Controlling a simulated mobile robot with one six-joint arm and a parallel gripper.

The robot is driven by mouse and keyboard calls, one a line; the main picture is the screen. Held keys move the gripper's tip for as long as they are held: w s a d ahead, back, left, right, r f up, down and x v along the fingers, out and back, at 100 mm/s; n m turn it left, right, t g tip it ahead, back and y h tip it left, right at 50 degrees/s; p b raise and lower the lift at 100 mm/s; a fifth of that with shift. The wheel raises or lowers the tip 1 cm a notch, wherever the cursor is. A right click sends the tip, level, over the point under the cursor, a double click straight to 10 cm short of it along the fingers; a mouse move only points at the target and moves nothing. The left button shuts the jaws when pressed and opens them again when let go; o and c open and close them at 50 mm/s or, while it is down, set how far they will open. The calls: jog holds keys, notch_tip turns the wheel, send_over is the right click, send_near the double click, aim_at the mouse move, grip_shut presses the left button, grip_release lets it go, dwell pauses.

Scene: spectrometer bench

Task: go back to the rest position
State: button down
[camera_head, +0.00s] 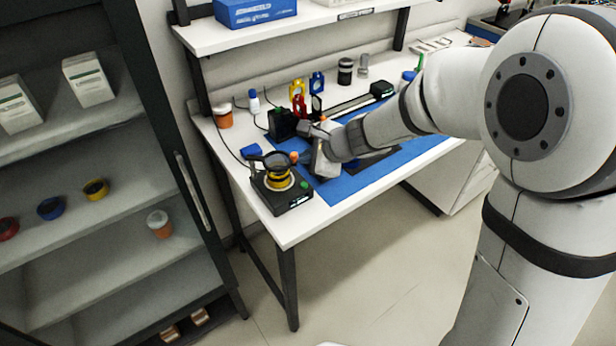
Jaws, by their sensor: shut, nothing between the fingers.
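My gripper (308,157) is at the end of my arm, which reaches from the right over the bench (285,228). It is low over the bench's left part, close behind and to the right of a black device (287,200) with a yellow and black round part (278,178) on top. The gripper is small here and partly hidden by my own wrist. It is shut and holds nothing. I cannot tell whether it touches the device.
A blue mat (345,187) lies under my arm. Small optics, with red (298,104) and blue (316,83) mounts, stand behind the gripper. A shelf cabinet (190,190) stands left; the floor in front is clear.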

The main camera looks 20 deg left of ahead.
jog(key=s+d+r+n+h, duration=0.2)
jog(key=s+d+n, duration=0.3)
jog(key=d, duration=0.5)
jog(key=s+d+r+n+g+h, duration=0.1)
jog(key=s+d+r+n+h, duration=0.1)
jog(key=s+d+n, duration=0.3)
jog(key=s+d+r+n+h, duration=0.2)
jog(key=s+d+n+h, duration=0.2)
jog(key=s+d, duration=0.5)
jog(key=d, duration=0.6)
jog(key=shift+s+d+r+n, duration=0.2)
jog(key=shift+s+n, duration=0.05)
jog(key=shift+n, duration=0.15)
jog(key=shift+a, duration=0.1)
